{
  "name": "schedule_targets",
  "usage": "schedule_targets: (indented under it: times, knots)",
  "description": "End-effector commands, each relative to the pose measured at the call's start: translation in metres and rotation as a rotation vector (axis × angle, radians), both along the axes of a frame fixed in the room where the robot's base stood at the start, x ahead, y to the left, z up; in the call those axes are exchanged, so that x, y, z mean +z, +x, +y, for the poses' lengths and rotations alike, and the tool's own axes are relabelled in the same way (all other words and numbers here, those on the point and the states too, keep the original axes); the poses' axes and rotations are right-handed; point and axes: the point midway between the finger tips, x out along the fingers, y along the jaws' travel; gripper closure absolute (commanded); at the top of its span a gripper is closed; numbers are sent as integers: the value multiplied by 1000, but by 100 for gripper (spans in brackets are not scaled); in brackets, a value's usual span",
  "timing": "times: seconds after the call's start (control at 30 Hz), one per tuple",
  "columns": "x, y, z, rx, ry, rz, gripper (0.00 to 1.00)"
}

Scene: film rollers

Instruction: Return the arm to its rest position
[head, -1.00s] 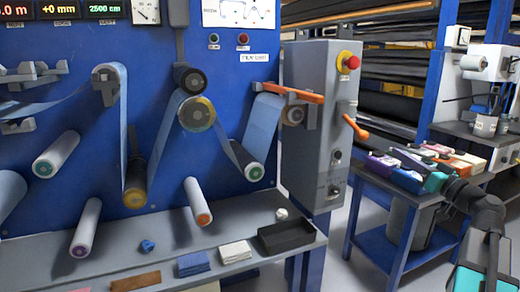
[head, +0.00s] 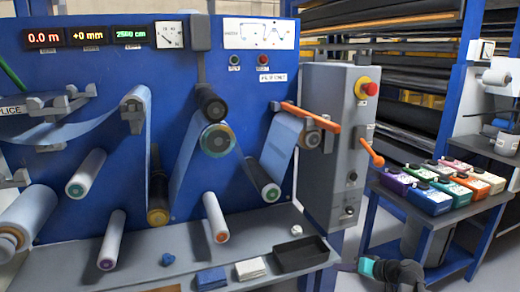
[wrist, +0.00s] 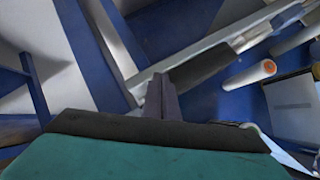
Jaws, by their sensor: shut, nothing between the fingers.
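My arm (head: 402,275) shows at the bottom right of the head view, low in front of the blue side table. My gripper (wrist: 162,90) shows in the wrist view with its two dark fingers together and nothing between them. Its teal and black body fills the bottom of that view. In the head view the gripper end points left, near the right end of the grey bench, and its fingers are small and hard to make out. I cannot tell how far it is from the bench.
The blue roller machine (head: 100,130) stands at the left, with a grey bench (head: 130,265) and a black tray (head: 300,254). A grey control box (head: 335,140) carries orange levers. Several coloured boxes (head: 428,199) cover the side table at right. Grey floor shows between.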

Motion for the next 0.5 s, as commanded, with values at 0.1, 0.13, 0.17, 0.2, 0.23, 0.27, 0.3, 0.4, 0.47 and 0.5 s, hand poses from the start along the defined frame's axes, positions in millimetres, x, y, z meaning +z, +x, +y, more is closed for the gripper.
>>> schedule_targets:
  times: [0.1,0.13,0.17,0.2,0.23,0.27,0.3,0.4,0.47,0.5]
  knots:
    - [-33,-19,26,27,-13,115,100]
    - [-42,-24,32,32,-16,144,100]
    - [-50,-29,37,38,-21,171,100]
    - [-62,-37,44,45,-27,209,100]
    - [-70,-42,50,51,-34,236,100]
    - [-78,-49,55,56,-39,264,100]
    - [-89,-57,61,63,-48,300,100]
    - [-114,-80,77,80,-72,391,100]
    - [-128,-94,85,91,-89,444,100]
    - [-137,-105,91,98,-102,479,100]
